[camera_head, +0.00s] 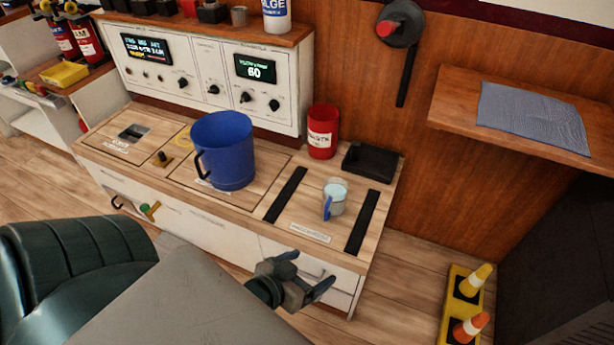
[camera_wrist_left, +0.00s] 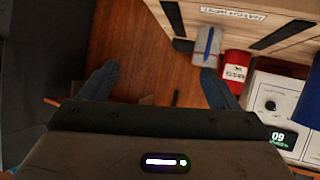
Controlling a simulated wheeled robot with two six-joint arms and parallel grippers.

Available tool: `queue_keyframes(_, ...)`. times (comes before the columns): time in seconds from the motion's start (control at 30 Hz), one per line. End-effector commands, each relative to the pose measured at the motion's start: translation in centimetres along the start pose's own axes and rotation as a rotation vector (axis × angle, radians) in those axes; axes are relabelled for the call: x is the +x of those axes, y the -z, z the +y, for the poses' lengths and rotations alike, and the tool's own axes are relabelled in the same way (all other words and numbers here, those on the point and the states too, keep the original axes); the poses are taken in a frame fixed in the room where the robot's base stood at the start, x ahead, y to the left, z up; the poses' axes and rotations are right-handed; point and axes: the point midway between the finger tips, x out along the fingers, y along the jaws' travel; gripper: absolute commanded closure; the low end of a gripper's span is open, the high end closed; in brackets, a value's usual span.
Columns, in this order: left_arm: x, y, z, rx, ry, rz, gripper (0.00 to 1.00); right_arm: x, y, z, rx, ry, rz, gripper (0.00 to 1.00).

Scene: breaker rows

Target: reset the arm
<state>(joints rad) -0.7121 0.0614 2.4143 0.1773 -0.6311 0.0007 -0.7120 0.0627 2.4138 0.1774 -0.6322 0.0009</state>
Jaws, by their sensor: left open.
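My left gripper (camera_head: 308,271) is open, in front of the wooden bench (camera_head: 250,222) near its front right drawers. Nothing shows between its fingers. In the left wrist view the two fingers (camera_wrist_left: 158,76) are apart, with wooden floor or wall behind the gap. My right gripper is in neither view.
On the bench stand a large blue mug (camera_head: 229,160), a small pale cup (camera_head: 336,198) with a blue handle between two black strips, a red can (camera_head: 322,132) and a black tray (camera_head: 370,160). A wooden shelf (camera_head: 455,110) juts out at right. Small cones (camera_head: 473,282) stand at lower right.

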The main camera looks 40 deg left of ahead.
Motion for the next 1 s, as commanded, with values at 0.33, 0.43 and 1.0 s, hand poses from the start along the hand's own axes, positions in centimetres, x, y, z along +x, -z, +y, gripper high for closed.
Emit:
queue_keyframes(0.33, 0.0, 0.0, 0.0, 0.0, 0.0, 0.0, 0.16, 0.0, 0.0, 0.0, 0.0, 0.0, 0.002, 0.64)
queue_keyframes(0.43, 0.0, 0.0, 0.0, 0.0, 0.0, 0.0, 0.16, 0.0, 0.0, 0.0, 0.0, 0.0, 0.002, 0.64)
queue_keyframes(1.0, 5.5, -15.9, -5.4, 0.036, 0.112, -0.423, 0.16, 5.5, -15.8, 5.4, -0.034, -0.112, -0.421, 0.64)
